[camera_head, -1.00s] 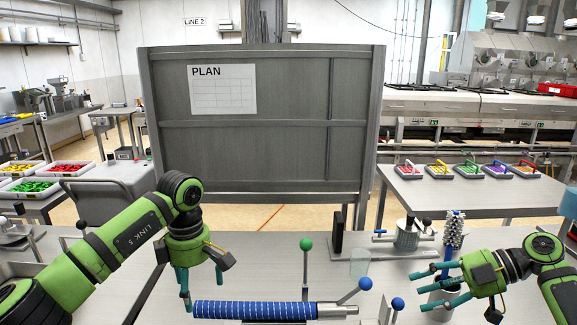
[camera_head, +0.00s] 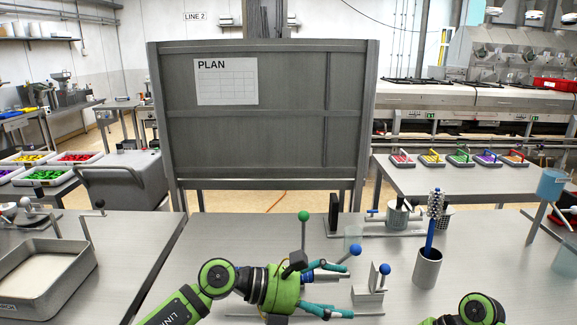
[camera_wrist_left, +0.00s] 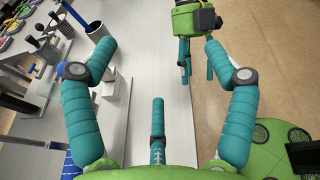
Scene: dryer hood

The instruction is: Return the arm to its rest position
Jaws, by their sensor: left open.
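My left gripper (camera_head: 345,290) reaches in low at the middle of the head view, over the near table, fingers pointing right. In the left wrist view its teal fingers (camera_wrist_left: 158,65) are spread wide with nothing between them. A blue striped cylinder (camera_head: 308,276) is mostly hidden behind this gripper; a bit of it shows at the lower left of the left wrist view (camera_wrist_left: 71,166). My right arm shows only as a green joint (camera_head: 477,308) at the lower right of the head view. My right gripper (camera_wrist_left: 196,62) hangs at the top of the left wrist view, apart from the left one.
A green-knobbed lever (camera_head: 304,232) and blue-knobbed levers (camera_head: 352,251) stand close by the left gripper. A metal cup with a brush (camera_head: 428,268) stands to the right. A deep tray (camera_head: 85,268) is at left. The table between tray and levers is clear.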

